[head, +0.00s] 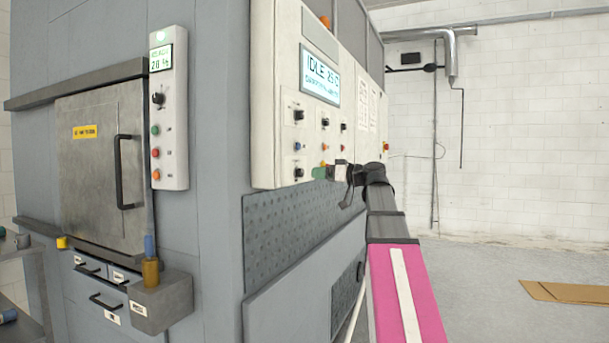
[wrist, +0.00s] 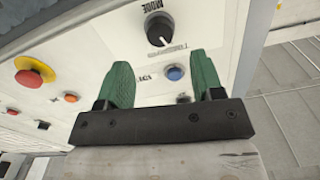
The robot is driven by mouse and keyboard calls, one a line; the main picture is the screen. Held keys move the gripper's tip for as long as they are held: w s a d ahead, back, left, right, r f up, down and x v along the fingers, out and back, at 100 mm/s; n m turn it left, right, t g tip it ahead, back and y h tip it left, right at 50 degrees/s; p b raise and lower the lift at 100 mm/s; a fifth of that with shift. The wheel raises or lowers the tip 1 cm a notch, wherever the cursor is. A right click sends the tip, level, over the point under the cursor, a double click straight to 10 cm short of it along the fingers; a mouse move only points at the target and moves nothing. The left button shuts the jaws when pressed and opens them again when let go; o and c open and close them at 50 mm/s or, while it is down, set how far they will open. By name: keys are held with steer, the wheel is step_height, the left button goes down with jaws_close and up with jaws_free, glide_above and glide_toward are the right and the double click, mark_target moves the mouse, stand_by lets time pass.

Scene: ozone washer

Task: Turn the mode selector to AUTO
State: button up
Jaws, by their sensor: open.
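The mode selector (wrist: 159,29) is a black round knob with a light pointer line, labelled MODE, on a pale panel. The label looks upside down in the wrist view. In the head view, the selector appears to be the low left knob (head: 298,172), below a blue button. My gripper (wrist: 160,70) is open, its two green fingers apart with nothing between them. The knob is beyond the fingertips, near the top of the wrist view, and not gripped. In the head view, my gripper (head: 321,173) is low by the panel, right of the knob; its far finger is hidden.
A blue button (wrist: 174,72) shows between my fingers. A red emergency button (wrist: 29,72) and smaller buttons lie to the left. In the head view, the panel display (head: 320,76) reads IDLE. A narrow side panel (head: 168,108) and closed door (head: 100,165) are left. Open floor lies right.

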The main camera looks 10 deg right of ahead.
mark_target(302, 173)
steer(key=shift+x, duration=3.15)
steer(key=c, duration=0.9)
